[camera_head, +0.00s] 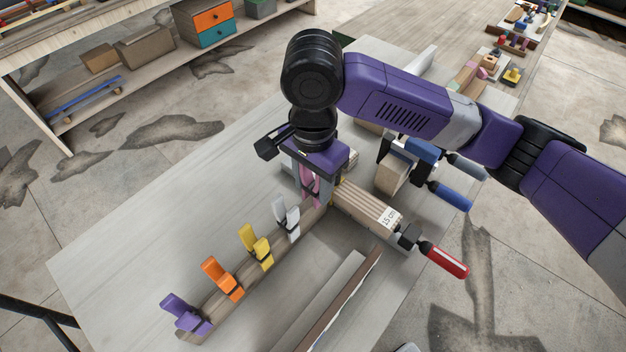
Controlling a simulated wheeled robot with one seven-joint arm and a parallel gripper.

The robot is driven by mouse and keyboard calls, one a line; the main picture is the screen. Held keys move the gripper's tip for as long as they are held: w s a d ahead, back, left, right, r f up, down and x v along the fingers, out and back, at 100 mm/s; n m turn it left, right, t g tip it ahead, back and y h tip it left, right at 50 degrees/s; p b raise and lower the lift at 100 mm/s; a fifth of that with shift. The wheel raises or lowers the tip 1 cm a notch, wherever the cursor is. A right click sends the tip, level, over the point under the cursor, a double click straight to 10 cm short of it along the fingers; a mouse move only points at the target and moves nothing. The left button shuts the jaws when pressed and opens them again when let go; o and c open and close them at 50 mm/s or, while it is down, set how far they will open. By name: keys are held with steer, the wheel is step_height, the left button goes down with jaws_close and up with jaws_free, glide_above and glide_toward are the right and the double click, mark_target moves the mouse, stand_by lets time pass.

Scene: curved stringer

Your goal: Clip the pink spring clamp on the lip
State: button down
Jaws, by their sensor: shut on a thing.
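The pink spring clamp (311,186) is between the fingers of my gripper (308,172), which is shut on it and points down. The clamp's lower end is at the upper right end of the curved wooden stringer (218,317). I cannot tell whether its jaws are around the lip or just above it. A white clamp (287,220), a yellow clamp (256,247), an orange clamp (223,279) and a purple clamp (186,315) sit along the stringer in a row. My gripper and wrist hide the pink clamp's upper part.
A wood block marked 15 cm (378,211) lies right of the pink clamp, with a red-handled bar clamp (442,260) at its end. Blue-handled clamps (449,196) stand behind it. The worktable (130,245) is clear at the left. A dark-edged strip (345,300) lies in front.

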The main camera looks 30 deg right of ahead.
steer(key=shift+f, duration=0.5)
steer(key=shift+f, duration=0.15)
steer(key=shift+f, duration=0.4)
steer(key=shift+f, duration=0.15)
stand_by(0.3)
steer(key=shift+f, duration=0.4)
steer(key=c, duration=0.7)
jaws_free()
steer(key=shift+r, duration=3.9)
